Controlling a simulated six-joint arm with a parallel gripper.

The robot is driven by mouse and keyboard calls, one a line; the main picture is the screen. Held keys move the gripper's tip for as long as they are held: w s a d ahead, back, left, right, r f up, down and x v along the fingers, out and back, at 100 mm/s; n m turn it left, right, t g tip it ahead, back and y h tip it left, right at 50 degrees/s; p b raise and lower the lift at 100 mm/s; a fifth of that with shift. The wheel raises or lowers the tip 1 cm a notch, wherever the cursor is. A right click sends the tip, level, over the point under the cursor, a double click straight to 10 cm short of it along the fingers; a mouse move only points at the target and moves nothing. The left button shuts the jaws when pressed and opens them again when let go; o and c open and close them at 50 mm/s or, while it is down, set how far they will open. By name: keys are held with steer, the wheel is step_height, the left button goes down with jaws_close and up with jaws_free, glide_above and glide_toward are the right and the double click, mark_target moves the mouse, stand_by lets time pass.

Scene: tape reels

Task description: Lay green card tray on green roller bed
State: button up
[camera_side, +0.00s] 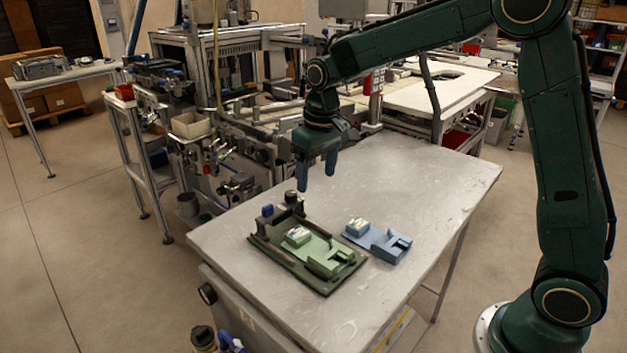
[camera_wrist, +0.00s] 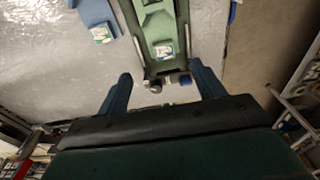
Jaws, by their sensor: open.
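The green card tray (camera_side: 312,250) lies flat on the green roller bed (camera_side: 271,253) on the table, between the bed's side rails. It carries a small white-and-green card stack (camera_side: 297,236) at its far end and a raised holder at its near end. In the wrist view the green tray (camera_wrist: 157,23) shows at the top, partly cut off by the frame. My gripper (camera_side: 316,172) is open and empty. It hangs above the table, beyond and above the bed's far end, apart from the tray. Both fingers also show in the wrist view (camera_wrist: 162,88), with nothing between them.
A blue card tray (camera_side: 378,242) with its own card stack lies on the table (camera_side: 420,185) right of the bed. Dark posts and a blue block (camera_side: 268,210) rise at the bed's far end. The table's far and right parts are clear.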

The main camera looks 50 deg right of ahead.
steer(key=s+r+t, duration=0.2)
steer(key=s+r, duration=0.7)
steer(key=s, duration=0.5)
steer(key=s+f+t, duration=0.1)
steer(key=s+t, duration=0.1)
steer(key=s, duration=1.1)
steer(key=shift+s+d+f+t, duration=0.15)
steer(key=shift+s+d+t, duration=0.15)
steer(key=shift+s+d, duration=0.15)
steer(key=shift+w, duration=0.1)
